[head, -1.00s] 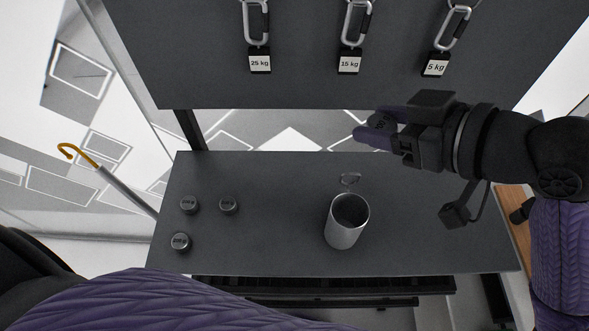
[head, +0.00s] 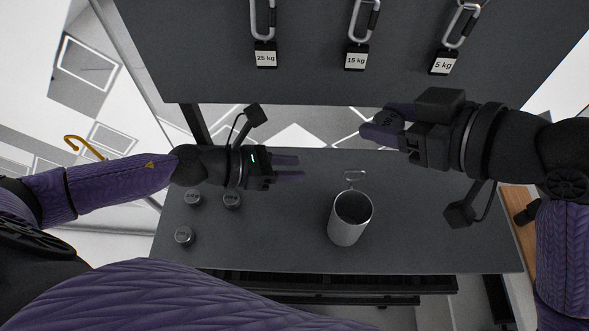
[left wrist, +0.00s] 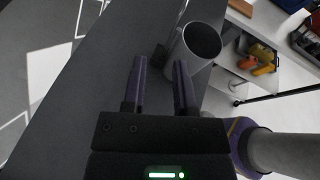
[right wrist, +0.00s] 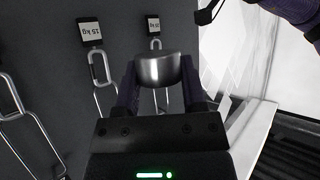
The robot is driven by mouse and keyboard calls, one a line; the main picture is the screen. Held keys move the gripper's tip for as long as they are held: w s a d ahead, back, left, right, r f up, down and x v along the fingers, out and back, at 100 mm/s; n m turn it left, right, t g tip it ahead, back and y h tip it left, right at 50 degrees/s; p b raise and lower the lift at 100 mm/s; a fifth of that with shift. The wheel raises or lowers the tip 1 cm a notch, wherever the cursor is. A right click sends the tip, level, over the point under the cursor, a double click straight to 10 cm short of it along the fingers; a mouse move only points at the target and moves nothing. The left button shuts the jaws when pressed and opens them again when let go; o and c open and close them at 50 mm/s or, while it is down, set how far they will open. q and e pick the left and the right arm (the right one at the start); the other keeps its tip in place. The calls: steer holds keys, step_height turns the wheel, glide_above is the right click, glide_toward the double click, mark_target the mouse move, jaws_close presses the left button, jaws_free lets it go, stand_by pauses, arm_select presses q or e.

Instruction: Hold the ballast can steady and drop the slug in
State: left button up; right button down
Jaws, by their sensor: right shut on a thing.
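The ballast can (head: 347,228) is a grey open-topped cylinder standing upright on the dark table, right of its middle. A small wire loop lies at its far side. The can also shows in the left wrist view (left wrist: 187,62), just beyond the fingertips. My left gripper (head: 300,168) is open and empty, to the left of the can and apart from it. My right gripper (head: 366,122) is shut on a slug, a short dark metal cylinder, which shows clearly between the fingers in the right wrist view (right wrist: 158,69). It is held in the air beyond and above the can.
Several small slugs (head: 193,197) stand on the table's left side. An upright dark panel behind carries carabiners with weight tags, 25 kg (head: 265,56), 15 kg (head: 356,58) and 5 kg (head: 443,63). The table (head: 440,220) is clear right of the can.

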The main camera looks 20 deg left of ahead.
mark_target(345, 178)
arm_select(q)
steer(key=w+d+f, duration=0.1)
steer(key=d, duration=0.2)
steer(key=w+d+f+m, duration=0.1)
steer(key=w+d, duration=0.1)
steer(key=d, duration=0.2)
steer(key=w+d+f+m, duration=0.1)
steer(key=d+f, duration=0.1)
steer(key=d, duration=0.2)
steer(key=shift+w+g+h, duration=0.15)
steer(key=shift+g+h, duration=0.15)
steer(key=shift+g, duration=0.1)
jaws_close()
